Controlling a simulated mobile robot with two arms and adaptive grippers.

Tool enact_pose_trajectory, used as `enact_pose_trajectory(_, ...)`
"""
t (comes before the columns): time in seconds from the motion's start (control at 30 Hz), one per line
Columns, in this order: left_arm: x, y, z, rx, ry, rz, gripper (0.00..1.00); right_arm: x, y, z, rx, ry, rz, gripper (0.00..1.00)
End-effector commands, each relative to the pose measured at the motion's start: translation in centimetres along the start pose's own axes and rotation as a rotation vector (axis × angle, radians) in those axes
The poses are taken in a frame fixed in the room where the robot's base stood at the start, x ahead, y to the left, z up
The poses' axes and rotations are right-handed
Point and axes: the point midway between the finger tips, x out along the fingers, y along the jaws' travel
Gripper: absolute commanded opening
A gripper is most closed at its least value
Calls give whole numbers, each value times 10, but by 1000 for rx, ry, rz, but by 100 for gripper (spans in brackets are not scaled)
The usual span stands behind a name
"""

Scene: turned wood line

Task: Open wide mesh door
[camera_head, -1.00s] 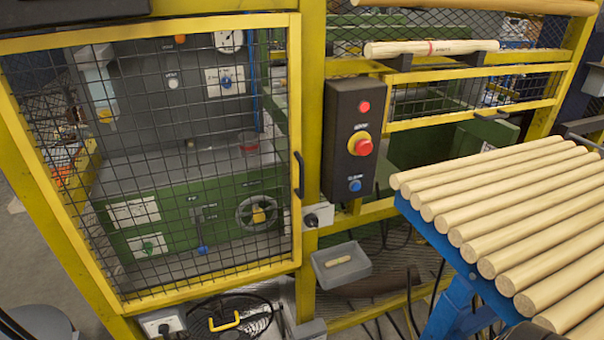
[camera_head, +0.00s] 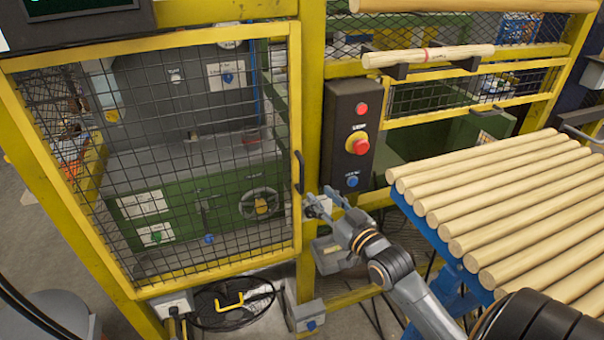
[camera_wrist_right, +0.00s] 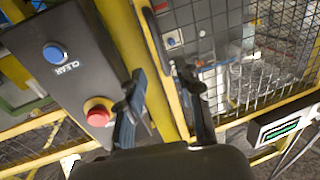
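The yellow-framed mesh door (camera_head: 170,38) stands shut at the left of the head view. Its dark vertical handle (camera_head: 299,172) sits on the door's right edge. My right gripper (camera_head: 318,198) is just right of and below the handle, apart from it as far as I can tell. In the right wrist view, my right gripper (camera_wrist_right: 158,88) has its two fingers apart with nothing held. The handle (camera_wrist_right: 155,40) lies ahead, between the fingertips in that picture, and the mesh door (camera_wrist_right: 225,45) fills the right side. My left gripper is not in view.
A control box (camera_head: 345,135) with a red stop button is on the post right of the door. A blue rack (camera_head: 425,235) of wooden rods stands at the right. A grey tray (camera_head: 335,258) is partly hidden behind my gripper.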

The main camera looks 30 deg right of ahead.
Motion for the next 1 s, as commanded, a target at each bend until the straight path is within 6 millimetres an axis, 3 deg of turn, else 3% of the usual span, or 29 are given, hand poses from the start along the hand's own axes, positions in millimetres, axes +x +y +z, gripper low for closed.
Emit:
enact_pose_trajectory(0.3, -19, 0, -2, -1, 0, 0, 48, 64, 0, -3, 0, 0, 0, 35)
enact_pose_trajectory(0.5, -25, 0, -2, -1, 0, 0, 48, 89, 0, -1, -1, 0, 0, 35)
enact_pose_trajectory(0.93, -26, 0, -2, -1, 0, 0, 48, 99, 0, 0, -1, -1, -1, 35)
enact_pose_trajectory(0.97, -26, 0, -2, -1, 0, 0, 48, 99, 0, 0, -1, -1, -1, 33)
enact_pose_trajectory(1.0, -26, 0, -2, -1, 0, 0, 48, 99, 0, 0, -1, -1, -1, 25)
